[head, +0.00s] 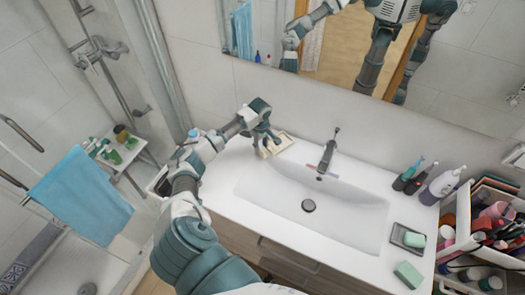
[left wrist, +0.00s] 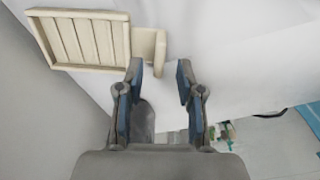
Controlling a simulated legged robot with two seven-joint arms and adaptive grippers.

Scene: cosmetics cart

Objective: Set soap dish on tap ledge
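A pale wooden slatted soap dish (head: 283,141) lies on the back left of the white counter, left of the tap (head: 327,154). In the left wrist view the slatted dish (left wrist: 84,40) is at the upper left, with a short curved end piece (left wrist: 148,50) on its right side. My left gripper (head: 264,138) is at the dish's left end in the head view. In the left wrist view its fingers (left wrist: 158,72) are open, with the end piece just beyond the tips and nothing held. A dark soap dish (head: 397,237) with green soap sits right of the basin. My right gripper is not shown.
The basin (head: 260,196) fills the middle of the counter. A green block (head: 408,274), toothbrush cups (head: 408,180) and a pump bottle (head: 442,185) stand at the right. A full cart (head: 462,222) is beyond. The mirror (head: 345,50) hangs behind. Bare counter lies around the tap.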

